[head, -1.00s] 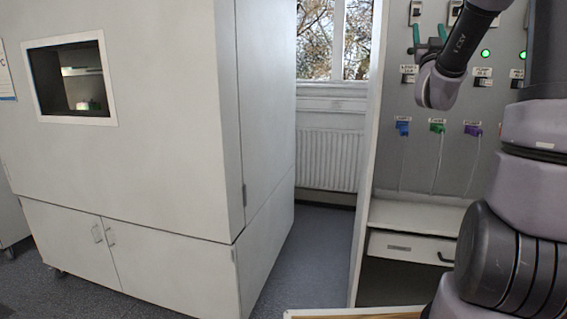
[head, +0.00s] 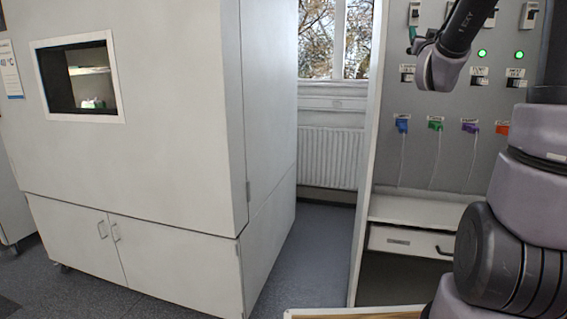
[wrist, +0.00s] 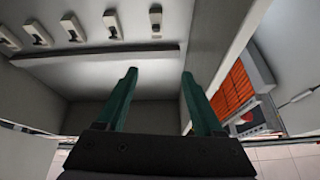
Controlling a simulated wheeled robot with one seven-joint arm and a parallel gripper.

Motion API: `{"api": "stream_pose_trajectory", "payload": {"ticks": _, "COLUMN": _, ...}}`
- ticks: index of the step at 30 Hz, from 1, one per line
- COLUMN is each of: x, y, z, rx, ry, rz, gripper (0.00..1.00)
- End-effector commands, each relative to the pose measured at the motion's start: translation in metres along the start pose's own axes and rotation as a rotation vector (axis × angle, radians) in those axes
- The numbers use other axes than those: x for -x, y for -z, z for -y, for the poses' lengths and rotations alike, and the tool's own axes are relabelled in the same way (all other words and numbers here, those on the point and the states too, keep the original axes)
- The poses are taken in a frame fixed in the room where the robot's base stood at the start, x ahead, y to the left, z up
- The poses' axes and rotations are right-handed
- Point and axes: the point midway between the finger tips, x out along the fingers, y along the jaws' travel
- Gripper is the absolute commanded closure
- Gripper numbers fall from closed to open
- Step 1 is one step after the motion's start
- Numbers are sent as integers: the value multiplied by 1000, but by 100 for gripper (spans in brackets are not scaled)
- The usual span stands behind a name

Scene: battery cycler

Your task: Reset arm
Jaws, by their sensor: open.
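My gripper (wrist: 160,78) shows in the wrist view as two dark green fingers set well apart, open with nothing between them. Past the fingers is a grey panel and a pale surface. In the head view my arm rises at the right edge and bends over in front of the cycler panel (head: 455,160). Only a small green part of my gripper (head: 412,42) shows there, beside the wrist at the top; the rest is hidden behind it.
A large white cabinet (head: 140,170) with a small window fills the left. Green, blue and purple plugs (head: 435,126) with cables sit on the panel above a drawer (head: 410,242). An orange-slotted unit (wrist: 235,90) shows at right in the wrist view. Floor between cabinet and bench is clear.

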Motion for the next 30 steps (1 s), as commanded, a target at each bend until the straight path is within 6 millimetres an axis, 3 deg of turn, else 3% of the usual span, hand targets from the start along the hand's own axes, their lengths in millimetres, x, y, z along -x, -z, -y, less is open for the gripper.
{"api": "stream_pose_trajectory", "payload": {"ticks": 5, "x": 20, "y": -5, "z": 14, "rx": -63, "ry": -2, "rz": 183, "gripper": 31}}
{"api": "stream_pose_trajectory", "payload": {"ticks": 11, "x": 73, "y": -21, "z": 32, "rx": -134, "ry": 0, "rz": 496, "gripper": 31}}
{"api": "stream_pose_trajectory", "payload": {"ticks": 17, "x": 153, "y": -34, "z": 47, "rx": -183, "ry": 11, "rz": 826, "gripper": 31}}
{"api": "stream_pose_trajectory", "payload": {"ticks": 24, "x": 271, "y": -35, "z": 54, "rx": -228, "ry": 33, "rz": 1215, "gripper": 31}}
{"api": "stream_pose_trajectory", "payload": {"ticks": 27, "x": 312, "y": -31, "z": 54, "rx": -244, "ry": 41, "rz": 1341, "gripper": 31}}
{"api": "stream_pose_trajectory", "payload": {"ticks": 30, "x": 340, "y": -28, "z": 54, "rx": -255, "ry": 46, "rz": 1428, "gripper": 31}}
